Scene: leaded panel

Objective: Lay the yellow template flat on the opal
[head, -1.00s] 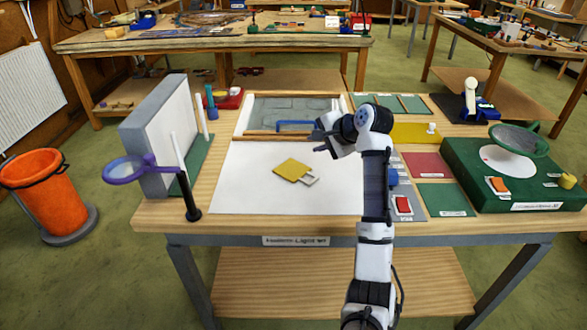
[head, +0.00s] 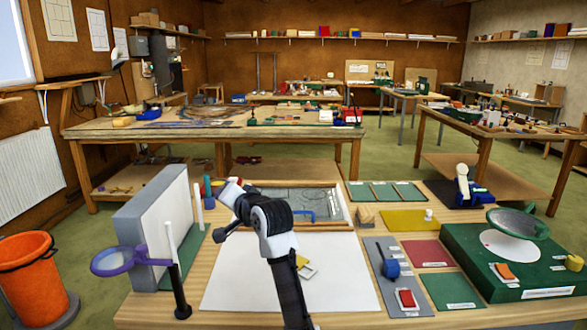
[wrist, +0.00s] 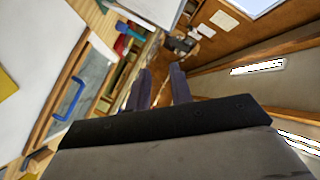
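The yellow template (head: 301,261) lies on the large white sheet (head: 350,285), mostly hidden behind my arm. A small pale piece (head: 308,271) shows at its lower right corner. A yellow edge, apparently the template's, shows at the far left of the wrist view (wrist: 6,82). I cannot tell for certain which pale thing is the opal. My gripper (wrist: 158,76) is open and empty, its two dark fingers apart. It is raised above the bench, away from the template, and points toward the back of the room.
A wooden frame with grey glass (head: 300,203) and a blue handle (head: 299,215) lies behind the sheet. A grey block (head: 150,215) and a purple ring stand (head: 117,262) rise at left. Colored panels, including a yellow one (head: 408,219), and a green box (head: 515,265) fill the right.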

